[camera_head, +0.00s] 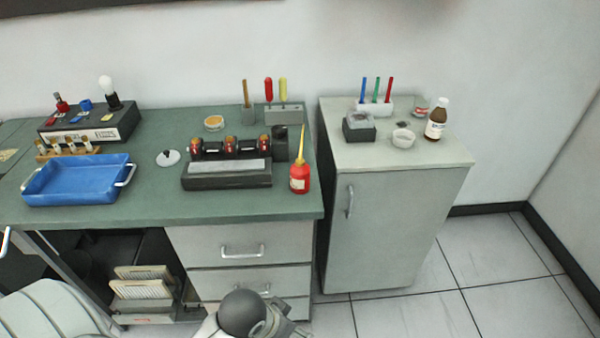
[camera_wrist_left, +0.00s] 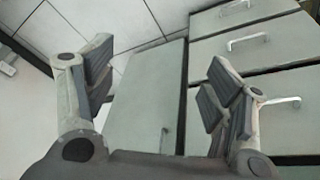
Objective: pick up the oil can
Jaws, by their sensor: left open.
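The oil can (camera_head: 300,179) is red with a long yellow spout. It stands upright near the front right corner of the green-topped workbench (camera_head: 150,207) in the head view. My left gripper (camera_wrist_left: 160,98) is open and empty in the left wrist view, its padded fingers wide apart. Behind it are drawer fronts and a cabinet door, and the oil can does not show there. In the head view a part of my arm (camera_head: 243,314) shows at the bottom, below the bench top and apart from the can; its fingers cannot be made out. My right gripper is not in view.
A black device with orange-topped tubes (camera_head: 228,163) stands just left of the can. A holder with screwdrivers (camera_head: 283,115) is behind it. A blue tray (camera_head: 78,183) lies at left. A grey cabinet (camera_head: 390,215) with a brown bottle (camera_head: 436,120) stands at right, across a narrow gap.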

